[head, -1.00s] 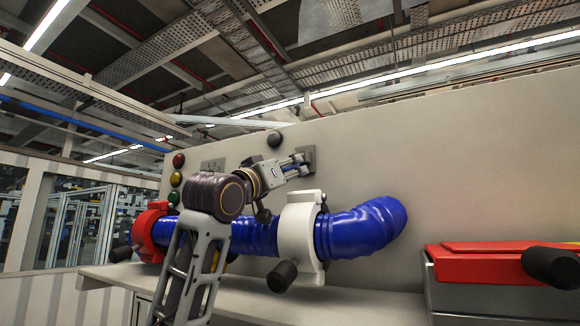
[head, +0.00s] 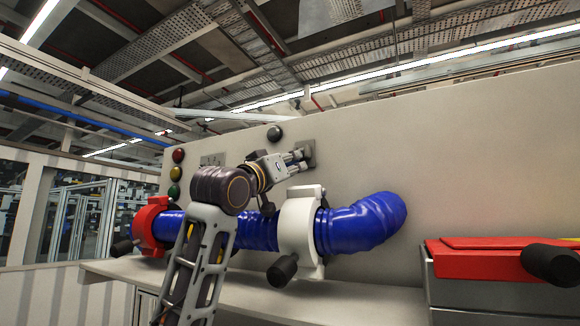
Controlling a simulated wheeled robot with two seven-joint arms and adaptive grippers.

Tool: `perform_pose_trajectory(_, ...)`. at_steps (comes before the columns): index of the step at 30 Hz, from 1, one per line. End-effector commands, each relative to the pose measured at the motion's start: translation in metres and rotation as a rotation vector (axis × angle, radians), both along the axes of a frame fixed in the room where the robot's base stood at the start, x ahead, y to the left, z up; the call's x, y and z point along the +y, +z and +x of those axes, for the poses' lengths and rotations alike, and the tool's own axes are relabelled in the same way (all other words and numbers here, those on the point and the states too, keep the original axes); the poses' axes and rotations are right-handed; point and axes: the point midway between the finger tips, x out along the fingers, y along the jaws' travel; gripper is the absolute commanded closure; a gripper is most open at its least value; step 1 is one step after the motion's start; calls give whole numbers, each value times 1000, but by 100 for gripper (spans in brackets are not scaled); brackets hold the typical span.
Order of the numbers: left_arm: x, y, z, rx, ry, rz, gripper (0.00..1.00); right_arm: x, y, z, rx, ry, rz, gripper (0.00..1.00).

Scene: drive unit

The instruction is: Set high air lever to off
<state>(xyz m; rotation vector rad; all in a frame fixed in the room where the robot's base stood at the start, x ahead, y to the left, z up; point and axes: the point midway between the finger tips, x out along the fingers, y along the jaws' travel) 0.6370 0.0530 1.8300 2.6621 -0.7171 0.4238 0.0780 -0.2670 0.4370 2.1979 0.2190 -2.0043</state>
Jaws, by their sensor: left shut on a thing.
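A small grey wall plate (head: 309,152) is on the pale panel, above the blue hose; it looks like the lever's mount, but the lever itself is mostly hidden by my gripper. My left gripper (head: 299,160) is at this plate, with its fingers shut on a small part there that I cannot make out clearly. My left arm comes up from below, in front of the hose. My right gripper is not in view.
A blue corrugated hose (head: 362,225) runs along the panel through a red clamp (head: 149,226) and a white clamp (head: 297,229), each with a black handle. Red, yellow and green lamps (head: 175,174) and a black knob (head: 274,133) are nearby. A red-lidded box (head: 470,262) stands at right.

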Motion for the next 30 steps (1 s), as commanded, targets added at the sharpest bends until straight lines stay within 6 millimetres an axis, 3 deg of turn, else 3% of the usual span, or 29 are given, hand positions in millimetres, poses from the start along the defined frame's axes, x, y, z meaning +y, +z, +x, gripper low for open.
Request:
perform_pose_trajectory(17, 1, 4, -2, 39, 1, 17, 100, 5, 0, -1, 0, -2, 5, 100)
perform_pose_trajectory(30, 4, 18, -9, 187, 2, 79, 100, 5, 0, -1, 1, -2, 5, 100)
